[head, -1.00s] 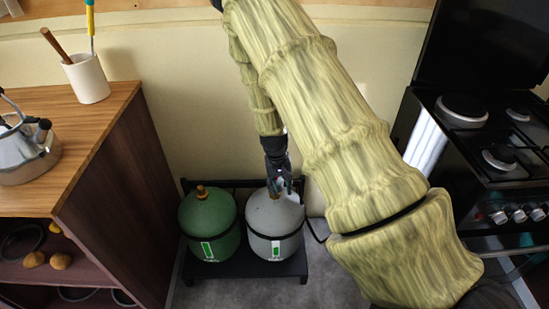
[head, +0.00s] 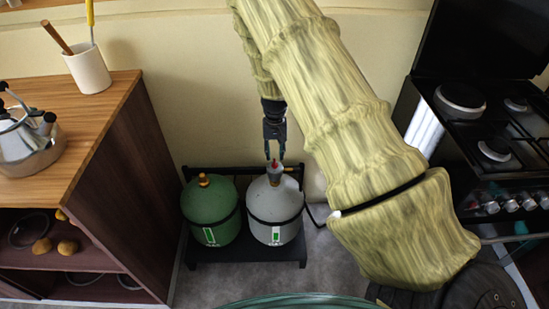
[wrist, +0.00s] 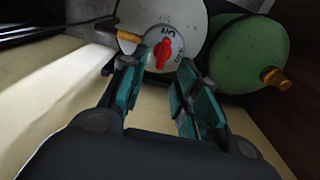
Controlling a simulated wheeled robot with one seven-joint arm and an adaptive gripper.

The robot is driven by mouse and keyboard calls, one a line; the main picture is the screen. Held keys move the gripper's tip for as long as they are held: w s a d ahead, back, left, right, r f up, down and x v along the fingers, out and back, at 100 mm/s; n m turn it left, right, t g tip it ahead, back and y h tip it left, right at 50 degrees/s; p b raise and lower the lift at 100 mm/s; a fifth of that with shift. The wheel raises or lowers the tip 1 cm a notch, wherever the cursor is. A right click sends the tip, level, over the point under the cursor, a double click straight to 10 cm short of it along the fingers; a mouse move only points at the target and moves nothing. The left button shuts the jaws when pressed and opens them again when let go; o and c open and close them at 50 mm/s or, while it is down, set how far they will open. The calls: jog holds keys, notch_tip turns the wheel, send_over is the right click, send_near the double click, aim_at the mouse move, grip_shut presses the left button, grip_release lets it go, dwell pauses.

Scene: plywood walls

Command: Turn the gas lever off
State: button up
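The red gas lever (head: 274,165) sits on the valve on top of the grey gas cylinder (head: 274,208). In the wrist view the red lever (wrist: 163,54) stands on a pale round dial with dark lettering, which I cannot read surely. The lever lies roughly upright in that picture. My gripper (head: 274,157) hangs just above the valve, pointing down. In the wrist view its two teal-padded fingers (wrist: 160,95) are apart, with nothing between the pads; the lever shows beyond the gap. I see no contact with the lever.
A green gas cylinder (head: 211,213) stands left of the grey one on a black stand (head: 235,252). A wooden cabinet (head: 120,170) with a kettle (head: 28,140) and a white pot (head: 87,69) is at left. A black stove (head: 490,150) is at right. The wall is close behind.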

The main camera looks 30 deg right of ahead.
aim_at(275, 159)
jog(key=shift+f, duration=1.9)
grip_shut()
